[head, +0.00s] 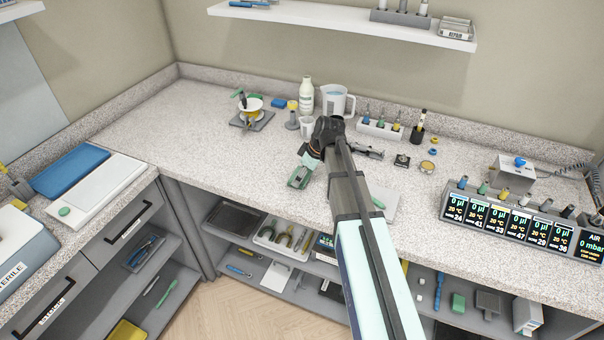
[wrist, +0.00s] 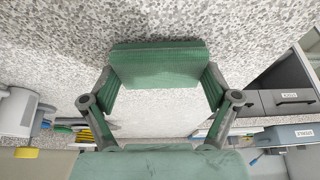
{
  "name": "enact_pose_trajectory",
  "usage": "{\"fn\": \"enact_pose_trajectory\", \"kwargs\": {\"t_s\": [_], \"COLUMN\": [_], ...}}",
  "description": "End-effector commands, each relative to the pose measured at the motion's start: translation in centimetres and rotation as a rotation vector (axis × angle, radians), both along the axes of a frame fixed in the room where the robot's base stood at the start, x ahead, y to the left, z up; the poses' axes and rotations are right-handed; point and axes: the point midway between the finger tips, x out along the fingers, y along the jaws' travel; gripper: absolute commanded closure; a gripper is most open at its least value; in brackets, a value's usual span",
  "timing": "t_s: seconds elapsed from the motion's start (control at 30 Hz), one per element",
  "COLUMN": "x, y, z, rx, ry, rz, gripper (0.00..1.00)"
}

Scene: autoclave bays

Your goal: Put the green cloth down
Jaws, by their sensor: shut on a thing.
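The green cloth (wrist: 160,63) is a folded, textured strip held between the fingertips of my gripper (wrist: 160,78) in the wrist view. My gripper is shut on it, with one finger at each end of the cloth. In the head view, my gripper (head: 303,172) is over the front middle of the speckled counter (head: 235,165), and the cloth (head: 298,179) shows small and dark green at its tip. I cannot tell whether the cloth touches the counter.
A white bottle (head: 306,96), a measuring jug (head: 336,101) and a small stand (head: 251,112) are behind my gripper. A rack (head: 379,130) and a row of displays (head: 508,222) stand to the right. Open shelves (head: 260,258) lie below.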

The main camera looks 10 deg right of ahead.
Motion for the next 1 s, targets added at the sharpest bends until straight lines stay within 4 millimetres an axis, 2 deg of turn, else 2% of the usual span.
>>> {"fn": "enact_pose_trajectory", "kwargs": {"t_s": [0.07,0.1,0.13,0.47,0.67,0.83,1.0], "x": [0.0,0.0,0.0,0.0,-0.1,-0.6,-1.3], "y": [0.0,0.0,0.0,0.0,-0.2,-1.0,-1.9], "z": [-0.3,-0.3,-0.3,-0.2,0.6,2.5,5.3], "rx": [0.000,0.000,0.000,0.000,-0.001,-0.001,-0.001], "ry": [0.000,0.000,0.000,0.000,-0.001,-0.003,-0.003], "rz": [0.000,0.000,0.000,0.000,0.000,-0.002,-0.001], "gripper": [0.51,0.06,0.00,0.00,0.00,0.00,0.00]}}
